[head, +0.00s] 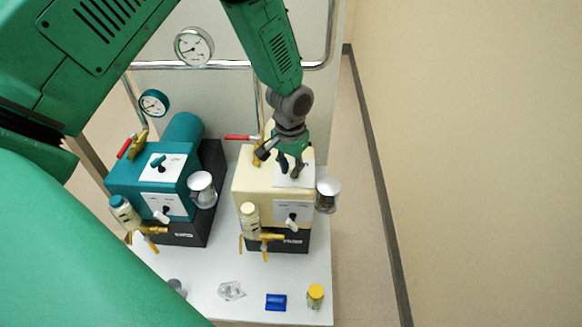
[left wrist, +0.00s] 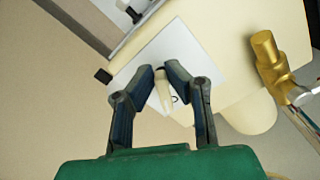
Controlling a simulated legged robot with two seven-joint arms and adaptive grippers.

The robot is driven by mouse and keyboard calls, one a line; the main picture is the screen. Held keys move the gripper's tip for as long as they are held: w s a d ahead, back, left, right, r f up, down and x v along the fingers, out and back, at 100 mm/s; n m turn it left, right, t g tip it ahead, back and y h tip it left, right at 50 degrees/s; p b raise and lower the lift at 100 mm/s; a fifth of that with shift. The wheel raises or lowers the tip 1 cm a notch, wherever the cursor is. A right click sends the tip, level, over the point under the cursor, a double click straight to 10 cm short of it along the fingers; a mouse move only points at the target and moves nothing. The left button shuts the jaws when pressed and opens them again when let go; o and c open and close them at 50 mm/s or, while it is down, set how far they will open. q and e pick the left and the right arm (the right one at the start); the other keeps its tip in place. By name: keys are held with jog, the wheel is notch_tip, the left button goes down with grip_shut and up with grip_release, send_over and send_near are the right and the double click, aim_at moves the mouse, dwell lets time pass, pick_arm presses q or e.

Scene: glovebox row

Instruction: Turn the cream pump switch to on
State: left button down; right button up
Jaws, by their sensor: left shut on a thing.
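The cream pump (head: 249,184) stands right of the teal pump. A white plate (left wrist: 136,77) lies on its top face. The cream switch lever (left wrist: 163,92) stands on this plate in the left wrist view. My left gripper (head: 289,174) comes down onto the plate from above. In the left wrist view my left gripper (left wrist: 164,73) has its fingers closed in on both sides of the lever, shut on it. In the head view the fingers hide the lever, and its on and off marks cannot be read. My right gripper is not in view.
The teal pump (head: 125,180) with a teal switch (head: 158,162) stands at left. A red-handled valve (head: 239,138) is behind the cream pump, and a glass jar (head: 326,196) is at its right. A blue block (head: 276,302) and yellow-capped vial (head: 315,294) are in front.

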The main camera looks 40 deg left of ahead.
aim_at(291, 168)
pick_arm(q)
jog(key=shift+w+r, duration=0.15)
jog(key=shift+w, duration=0.1)
jog(key=c, duration=1.7)
grip_release()
jog(key=shift+c, duration=0.2)
jog(key=shift+o, duration=0.7)
jog(key=shift+a, duration=0.1)
jog(key=shift+r, duration=0.15)
notch_tip(291, 168, up, 11)
jog(key=shift+r, duration=0.15)
